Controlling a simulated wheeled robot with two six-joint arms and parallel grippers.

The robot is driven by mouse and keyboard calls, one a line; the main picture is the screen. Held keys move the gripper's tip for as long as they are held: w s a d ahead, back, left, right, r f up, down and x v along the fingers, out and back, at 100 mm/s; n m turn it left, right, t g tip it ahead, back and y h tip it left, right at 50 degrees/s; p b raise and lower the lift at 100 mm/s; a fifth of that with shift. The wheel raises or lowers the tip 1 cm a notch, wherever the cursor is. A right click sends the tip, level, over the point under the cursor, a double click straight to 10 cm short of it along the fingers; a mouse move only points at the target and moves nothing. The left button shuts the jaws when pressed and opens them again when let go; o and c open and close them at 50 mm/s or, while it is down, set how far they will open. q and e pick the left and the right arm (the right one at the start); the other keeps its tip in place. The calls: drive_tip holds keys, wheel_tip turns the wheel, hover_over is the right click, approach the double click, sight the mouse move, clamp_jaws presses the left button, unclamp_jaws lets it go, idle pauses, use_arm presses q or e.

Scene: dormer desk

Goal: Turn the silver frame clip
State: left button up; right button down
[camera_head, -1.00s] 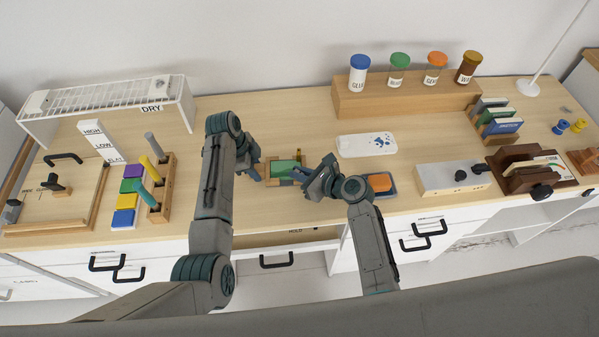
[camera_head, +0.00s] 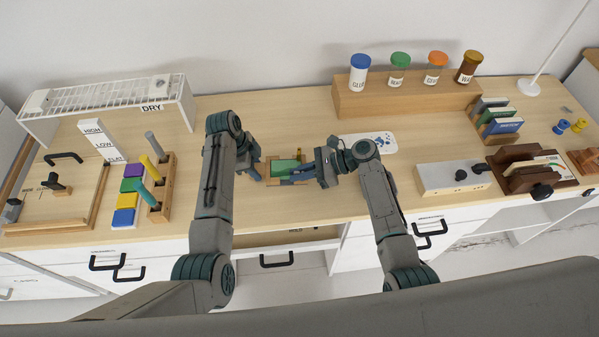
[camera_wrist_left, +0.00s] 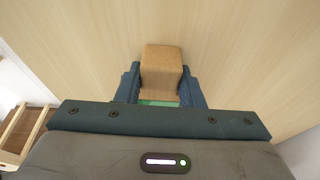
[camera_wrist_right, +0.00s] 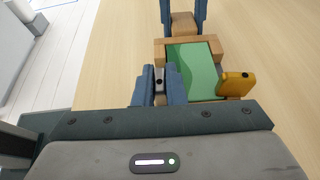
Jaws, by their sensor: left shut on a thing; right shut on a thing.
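The small wooden frame (camera_head: 287,180) with a green panel (camera_head: 284,167) lies at the front middle of the desk. It also shows in the right wrist view (camera_wrist_right: 217,52). My left gripper (camera_head: 262,171) is shut on a wooden block (camera_wrist_left: 161,68) at the frame's left end. My right gripper (camera_head: 316,172) is at the frame's right end. In the right wrist view, its blue fingers (camera_wrist_right: 160,88) are shut on the small silver clip (camera_wrist_right: 159,76), which is mostly hidden between them. A yellow clip (camera_wrist_right: 236,83) sits on the frame beside it.
A white card with blue marks (camera_head: 378,143) lies behind my right wrist. A wooden rack of coloured handles (camera_head: 163,186) is at left. The desk behind the frame is clear.

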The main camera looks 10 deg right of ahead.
drive_tip(key=shift+f, duration=0.1)
idle(0.4)
drive_tip(key=c, duration=1.5)
unclamp_jaws()
drive_tip(key=v, duration=1.2)
drive_tip(key=shift+w+d, duration=0.1)
drive_tip(key=shift+w, duration=0.05)
use_arm(q)
drive_tip(key=o, duration=1.3)
